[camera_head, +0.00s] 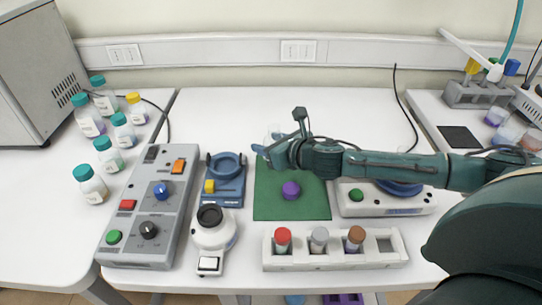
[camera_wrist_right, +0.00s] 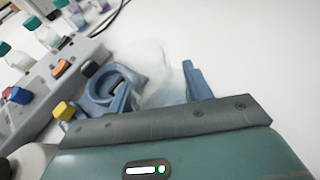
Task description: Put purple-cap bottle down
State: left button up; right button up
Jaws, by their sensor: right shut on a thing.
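My right gripper (camera_head: 267,146) is at the end of the arm coming in from the right, above the back edge of a green mat (camera_head: 262,205). It is shut on a clear, see-through bottle (camera_head: 274,131), which also shows pale and blurred between the blue fingers in the right wrist view (camera_wrist_right: 160,75). I see no cap on this bottle, and its lower end is hard to make out. A round purple cap (camera_head: 290,190) is on the green mat, in front of the gripper and apart from it. My left gripper is not in view.
Left of the mat are a blue ring stand (camera_head: 226,193), a white device (camera_head: 214,240) and a grey control box (camera_head: 150,215). A rack (camera_head: 280,263) with capped vials stands in front. Several bottles (camera_head: 92,184) stand far left. The table's back middle is clear.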

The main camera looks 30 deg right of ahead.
jog(key=shift+f+b, duration=0.3)
jog(key=shift+f, duration=1.35)
jog(key=shift+f, duration=0.2)
jog(key=o, duration=1.1)
jog(key=shift+r, duration=0.2)
jog(key=shift+s+d, duration=0.15)
jog(key=shift+s, duration=0.2)
jog(key=b+v, duration=0.1)
jog(key=v, duration=1)
jog(key=shift+s+r, duration=0.15)
